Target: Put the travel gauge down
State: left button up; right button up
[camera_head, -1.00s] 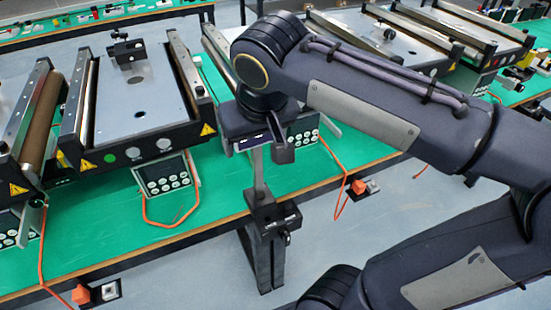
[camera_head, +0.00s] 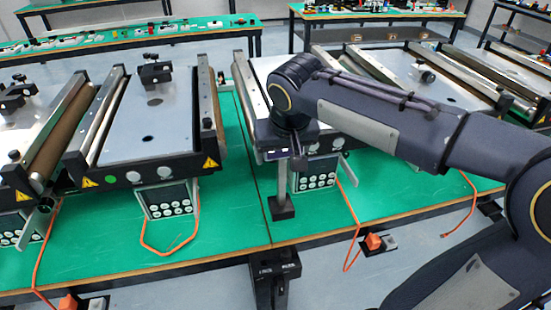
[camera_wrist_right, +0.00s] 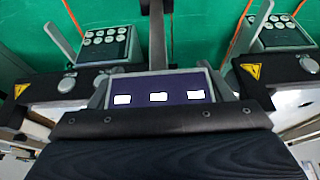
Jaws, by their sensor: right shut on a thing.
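The travel gauge appears to be the slim grey upright post with a dark block-shaped foot (camera_head: 283,208) in the head view. My right gripper (camera_head: 291,165) points down and is shut on its upper part. The gauge hangs upright over the green table top, near the front edge and beside the table seam. I cannot tell whether its foot touches the table. In the right wrist view a grey post (camera_wrist_right: 168,25) shows against the green, partly hidden by a dark finger. My left gripper is not in view.
Mini conveyors (camera_head: 158,120) stand left and right on the green table (camera_head: 110,255). Keypad boxes (camera_head: 168,199) with orange cables (camera_head: 150,247) hang at their fronts. Bare green surface lies around the gauge's foot. A black block (camera_head: 275,268) is below the table edge. Other tables stand behind.

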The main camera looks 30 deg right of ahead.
jog(key=w+d+f, duration=0.3)
jog(key=f, duration=0.5)
jog(key=shift+w+d+f, duration=0.15)
jog(key=shift+w+f, duration=0.2)
jog(key=shift+f, duration=0.05)
jog(key=shift+f+b, duration=0.1)
jog(key=shift+b, duration=0.2)
jog(key=o, duration=2)
jog(key=shift+f, duration=0.1)
jog(key=shift+s, duration=0.1)
